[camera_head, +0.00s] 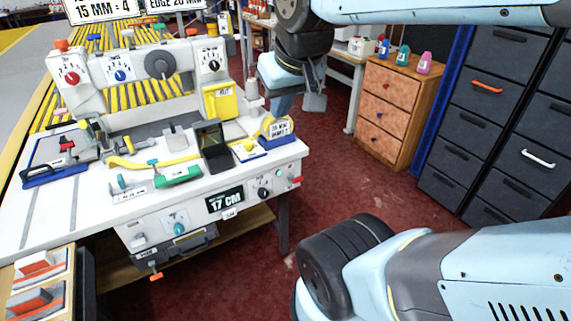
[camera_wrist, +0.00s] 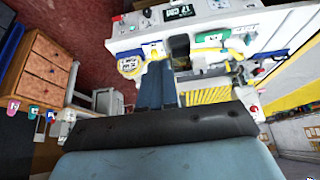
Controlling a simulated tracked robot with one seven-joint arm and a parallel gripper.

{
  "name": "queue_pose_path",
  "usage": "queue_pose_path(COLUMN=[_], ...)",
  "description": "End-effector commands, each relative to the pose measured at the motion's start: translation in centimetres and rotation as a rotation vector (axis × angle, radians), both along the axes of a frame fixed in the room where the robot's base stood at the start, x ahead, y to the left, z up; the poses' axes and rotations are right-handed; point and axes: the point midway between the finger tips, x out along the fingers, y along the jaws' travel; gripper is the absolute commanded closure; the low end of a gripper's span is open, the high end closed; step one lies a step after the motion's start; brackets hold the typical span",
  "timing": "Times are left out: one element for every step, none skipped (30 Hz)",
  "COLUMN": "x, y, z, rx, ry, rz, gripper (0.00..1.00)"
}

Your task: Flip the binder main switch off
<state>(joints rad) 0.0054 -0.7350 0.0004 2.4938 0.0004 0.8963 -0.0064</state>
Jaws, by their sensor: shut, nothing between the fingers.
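The binder (camera_head: 90,205) is a white machine table with a raised head carrying several dials, at the left in the head view. Its front panel has a "17 CM" display (camera_head: 224,200), a black knob (camera_head: 264,193), a teal control (camera_head: 176,223) and a red-ended part (camera_head: 297,182) at the right corner. I cannot tell which control is the main switch, or its position. My gripper (camera_head: 284,108) is shut and empty, pointing down near the table's right end, behind the blue-and-yellow dispenser (camera_head: 278,131). In the wrist view its blue fingers (camera_wrist: 157,68) point towards the table.
A wooden drawer unit (camera_head: 388,112) and dark cabinets (camera_head: 495,110) stand right. Red floor between is clear.

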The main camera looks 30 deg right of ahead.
Motion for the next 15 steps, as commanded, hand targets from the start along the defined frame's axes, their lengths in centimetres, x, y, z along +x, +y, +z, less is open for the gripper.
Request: queue_pose_path(x=[0.6,1.0,1.7,2.2,2.8,3.7,4.4,5.2,6.1,6.8,7.5,8.5,9.1,9.8,10.7], y=[-0.2,-0.3,-0.9,-1.4,-1.7,-2.0,-2.2,-2.4,-2.8,-3.0,-3.3,-3.7,-3.9,-4.2,-4.6], z=[-0.1,-0.2,-0.3,-0.5,-0.6,-0.9,-1.1,-1.3,-1.7,-1.9,-2.2,-2.7,-3.0,-3.3,-3.8], rx=[-0.003,-0.004,-0.008,-0.011,-0.012,-0.017,-0.02,-0.023,-0.026,-0.029,-0.032,-0.034,-0.036,-0.039,-0.041], ry=[0.01,0.015,0.025,0.031,0.04,0.052,0.061,0.07,0.082,0.091,0.1,0.112,0.12,0.129,0.141], rz=[-0.001,-0.002,-0.003,-0.003,-0.004,-0.005,-0.004,-0.004,-0.004,-0.003,-0.002,-0.002,-0.003,0.0,0.0], gripper=[1.0,1.0,1.0,1.0,1.0,1.0,1.0,1.0,1.0,1.0,1.0,1.0,1.0,1.0,1.0])
